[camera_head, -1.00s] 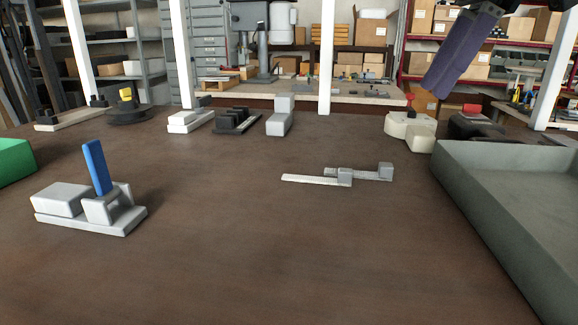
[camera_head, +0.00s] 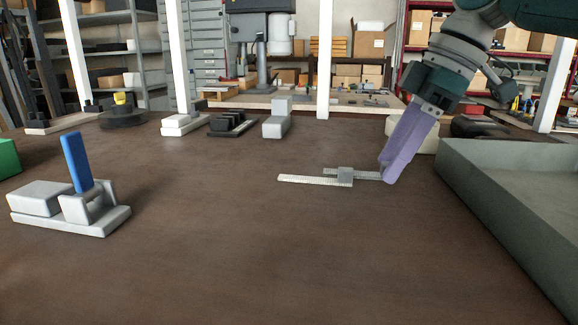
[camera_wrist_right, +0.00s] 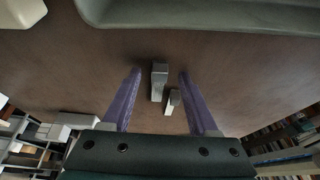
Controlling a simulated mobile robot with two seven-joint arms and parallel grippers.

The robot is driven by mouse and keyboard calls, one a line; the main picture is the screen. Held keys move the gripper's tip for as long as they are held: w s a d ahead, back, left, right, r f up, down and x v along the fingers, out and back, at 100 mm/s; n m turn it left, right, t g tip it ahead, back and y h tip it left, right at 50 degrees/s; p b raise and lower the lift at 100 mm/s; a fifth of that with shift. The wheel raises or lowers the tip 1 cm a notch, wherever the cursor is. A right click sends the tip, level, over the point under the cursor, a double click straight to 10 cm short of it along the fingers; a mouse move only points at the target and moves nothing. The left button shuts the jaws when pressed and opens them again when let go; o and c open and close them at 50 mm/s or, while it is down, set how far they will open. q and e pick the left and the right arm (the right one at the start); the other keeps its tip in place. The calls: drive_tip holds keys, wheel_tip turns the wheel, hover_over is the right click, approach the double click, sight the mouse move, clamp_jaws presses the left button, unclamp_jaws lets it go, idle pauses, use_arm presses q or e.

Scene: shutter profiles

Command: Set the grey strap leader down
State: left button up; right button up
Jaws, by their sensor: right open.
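The grey strap leader (camera_head: 315,180) lies flat on the brown table, a thin pale strip with a small grey block (camera_head: 345,175) partway along it. In the right wrist view, the open fingers (camera_wrist_right: 160,73) stand on either side of that grey end block (camera_wrist_right: 158,84), with a gap on each side. Whether the fingertips touch the table cannot be told. My left gripper is not in view.
A grey tray (camera_head: 500,165) stands close on the right. A grey fixture with a blue lever (camera_head: 77,163) stands at the left, and a green block (camera_head: 8,158) at the left edge. Several small parts line the back. The table's front middle is clear.

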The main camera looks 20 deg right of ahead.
drive_tip(key=shift+f, duration=0.1)
clamp_jaws()
idle(0.4)
